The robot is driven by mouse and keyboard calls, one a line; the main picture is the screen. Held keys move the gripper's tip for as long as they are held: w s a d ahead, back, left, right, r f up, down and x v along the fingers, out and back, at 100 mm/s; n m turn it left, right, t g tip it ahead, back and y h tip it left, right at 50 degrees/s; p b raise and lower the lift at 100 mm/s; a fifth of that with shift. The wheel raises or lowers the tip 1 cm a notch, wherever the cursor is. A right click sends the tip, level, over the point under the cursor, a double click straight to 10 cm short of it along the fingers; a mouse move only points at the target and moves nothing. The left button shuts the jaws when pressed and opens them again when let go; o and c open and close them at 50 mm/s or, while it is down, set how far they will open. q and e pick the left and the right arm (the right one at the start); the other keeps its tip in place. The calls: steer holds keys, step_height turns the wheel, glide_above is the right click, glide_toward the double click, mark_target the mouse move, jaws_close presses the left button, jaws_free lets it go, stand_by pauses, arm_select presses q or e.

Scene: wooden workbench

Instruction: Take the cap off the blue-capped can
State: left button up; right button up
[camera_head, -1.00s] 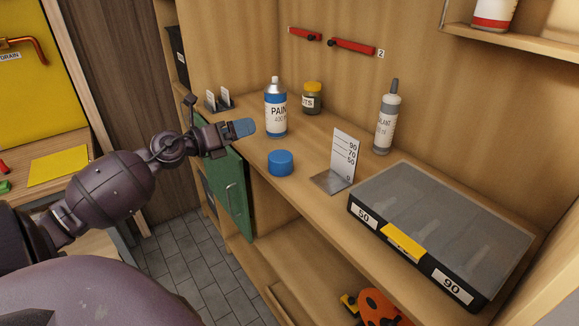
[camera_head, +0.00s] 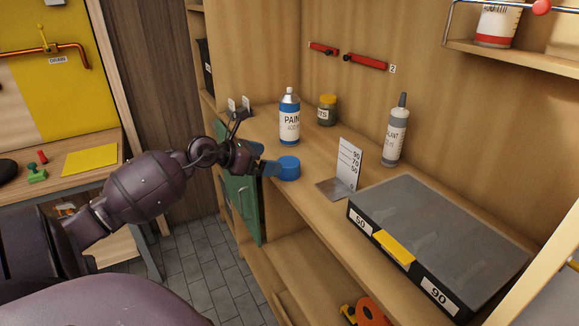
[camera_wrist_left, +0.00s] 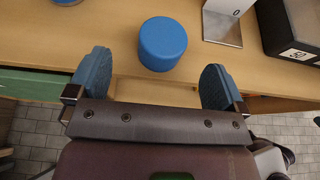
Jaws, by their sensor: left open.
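The paint can (camera_head: 290,122), blue with a white label, stands upright on the wooden bench. Its top is bare and silvery, with no cap on it. The blue cap (camera_head: 288,168) sits on the bench in front of the can, apart from it. My left gripper (camera_head: 264,159) is open and empty just left of the cap, with blue finger pads. In the left wrist view the cap (camera_wrist_left: 163,44) lies beyond the gap between the two fingertips (camera_wrist_left: 156,80), not between them. Only the can's base (camera_wrist_left: 67,2) shows there. My right gripper is not in view.
A yellow-lidded jar (camera_head: 327,110) and a sealant bottle (camera_head: 396,135) stand toward the back. A white measuring plate (camera_head: 348,162) stands right of the cap, then a black organizer case (camera_head: 440,240). A green door (camera_head: 240,205) is below the bench's left edge.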

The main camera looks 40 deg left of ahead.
mark_target(288, 161)
arm_select(q)
steer(key=shift+d+b+x, duration=0.15)
steer(key=shift+b+x, duration=0.05)
steer(key=shift+x, duration=1.65)
steer(key=shift+d+b+x, duration=0.15)
steer(key=shift+x, duration=1.7)
steer(key=shift+s, duration=0.1)
steer(key=shift+c, duration=0.2)
steer(key=c, duration=1)
steer(key=shift+r, duration=0.2)
